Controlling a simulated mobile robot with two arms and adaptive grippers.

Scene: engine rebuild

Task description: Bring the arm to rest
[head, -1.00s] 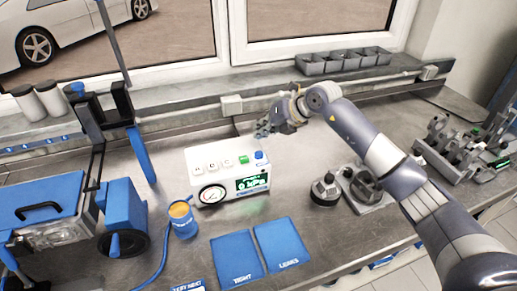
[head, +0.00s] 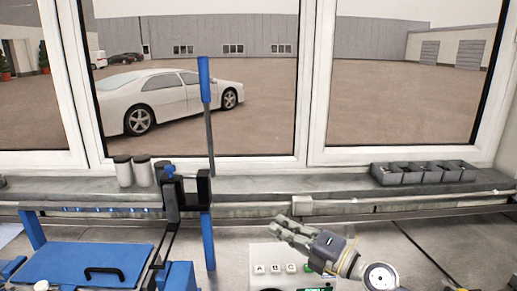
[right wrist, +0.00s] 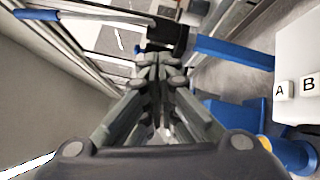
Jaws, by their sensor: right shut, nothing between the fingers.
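My right gripper (head: 288,228) is in the lower middle of the head view, above and behind the white box with lettered buttons (head: 262,258). Its fingers are together and hold nothing. In the right wrist view the shut fingers (right wrist: 160,75) point toward the window side, and the white box (right wrist: 300,70) shows at the right edge with its A and B buttons. Most of my right arm lies below the head view's lower edge. My left gripper is in neither view.
A blue-and-black stand with a tall lever (head: 205,90) rises left of the gripper. A blue case (head: 85,262) sits at lower left. The bench right of the arm looks clear.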

